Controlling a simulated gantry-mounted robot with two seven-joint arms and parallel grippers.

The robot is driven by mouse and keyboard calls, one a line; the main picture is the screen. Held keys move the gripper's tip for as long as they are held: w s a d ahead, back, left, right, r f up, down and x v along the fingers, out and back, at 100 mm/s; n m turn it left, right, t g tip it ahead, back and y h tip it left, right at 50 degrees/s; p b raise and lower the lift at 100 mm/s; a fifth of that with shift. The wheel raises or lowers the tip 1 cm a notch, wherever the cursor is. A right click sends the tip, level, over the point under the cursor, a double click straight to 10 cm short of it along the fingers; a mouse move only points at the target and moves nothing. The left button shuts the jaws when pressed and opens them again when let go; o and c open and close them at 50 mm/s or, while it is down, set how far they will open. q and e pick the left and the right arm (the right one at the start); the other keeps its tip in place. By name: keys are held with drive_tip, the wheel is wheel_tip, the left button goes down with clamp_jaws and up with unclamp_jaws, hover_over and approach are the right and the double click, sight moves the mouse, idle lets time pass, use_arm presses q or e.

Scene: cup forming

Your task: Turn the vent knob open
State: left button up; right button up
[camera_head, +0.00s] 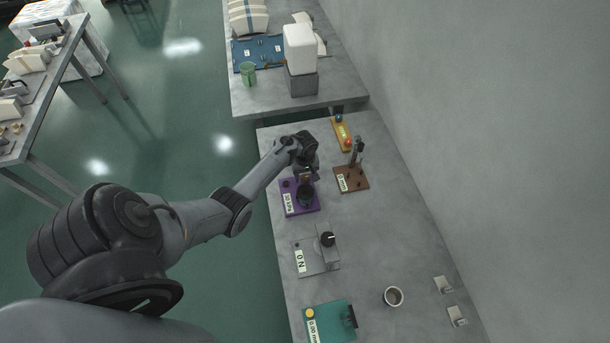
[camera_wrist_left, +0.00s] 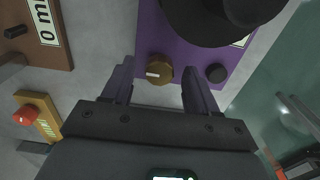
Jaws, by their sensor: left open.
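A purple device (camera_head: 290,209) with a dark round chamber (camera_head: 306,195) stands on the grey bench below my left gripper (camera_head: 308,172). In the left wrist view a brass knob (camera_wrist_left: 159,70) with a pale pointer mark sits on the purple base (camera_wrist_left: 182,48). A small dark knob (camera_wrist_left: 216,73) sits beside it. No readable label marks either as the vent knob. My left gripper (camera_wrist_left: 158,90) is open, its fingers on either side of the brass knob with gaps showing. Contact is not visible. My right gripper is not in view.
A brown device (camera_head: 355,184) and a yellow box with a red button (camera_head: 342,136) stand close by. A grey press with a black knob (camera_head: 327,240), a teal plate (camera_head: 325,322) and a cup (camera_head: 393,296) are nearer. Bare bench lies right of the press.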

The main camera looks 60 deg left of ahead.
use_arm(q)
drive_tip(key=c, duration=1)
drive_tip(key=shift+c, duration=0.2)
